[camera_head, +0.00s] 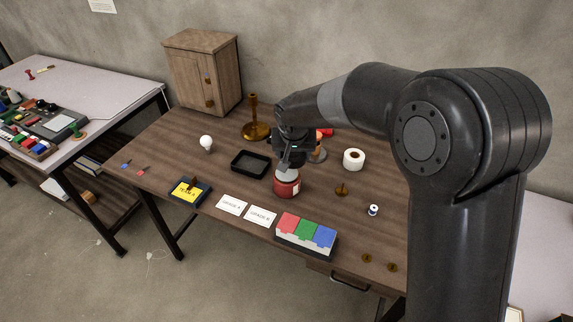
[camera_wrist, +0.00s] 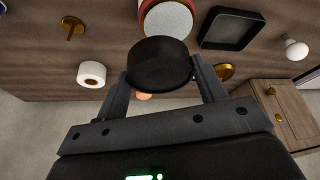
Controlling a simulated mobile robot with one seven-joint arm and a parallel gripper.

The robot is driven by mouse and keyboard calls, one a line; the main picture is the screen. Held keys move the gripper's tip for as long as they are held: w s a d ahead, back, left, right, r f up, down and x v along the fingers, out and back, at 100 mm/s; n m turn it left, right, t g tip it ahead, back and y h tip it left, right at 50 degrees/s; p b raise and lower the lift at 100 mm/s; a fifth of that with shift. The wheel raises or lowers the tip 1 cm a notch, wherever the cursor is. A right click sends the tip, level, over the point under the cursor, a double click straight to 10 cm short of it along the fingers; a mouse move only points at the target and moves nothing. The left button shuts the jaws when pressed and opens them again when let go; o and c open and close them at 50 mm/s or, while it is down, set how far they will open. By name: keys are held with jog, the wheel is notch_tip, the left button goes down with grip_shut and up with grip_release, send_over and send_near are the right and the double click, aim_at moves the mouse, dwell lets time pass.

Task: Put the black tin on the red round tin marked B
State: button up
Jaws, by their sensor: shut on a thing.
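The black tin (camera_wrist: 160,63) is a short dark cylinder between the two fingers of my gripper (camera_wrist: 161,75) in the wrist view. My gripper is shut on it. In the head view my gripper (camera_head: 290,160) is over the red round tin (camera_head: 286,188), and the black tin is hard to tell from the dark gripper there. The red tin stands upright on the table with a pale lid (camera_head: 288,174). Its red side and pale lid also show just past the black tin in the wrist view (camera_wrist: 167,19). I cannot read its mark, or tell whether the two tins touch.
An empty black tray (camera_head: 251,164) lies left of the red tin. A white tape roll (camera_head: 353,159) and brass hook (camera_head: 341,190) are to the right. Two label cards (camera_head: 231,204) and a red-green-blue block set (camera_head: 306,235) lie in front. A brass candlestick (camera_head: 255,128) stands behind.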

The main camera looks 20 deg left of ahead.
aim_at(287, 174)
jog(key=shift+s+a+f, duration=0.1)
jog(key=shift+a+f, duration=0.6)
jog(key=shift+a, duration=0.35)
jog(key=shift+f, duration=1.9)
jog(key=shift+f, duration=0.15)
jog(key=o, duration=1.2)
jog(key=shift+s+r, duration=0.1)
jog(key=shift+r, duration=0.45)
jog(key=v, duration=1.1)
jog(key=shift+s, duration=0.2)
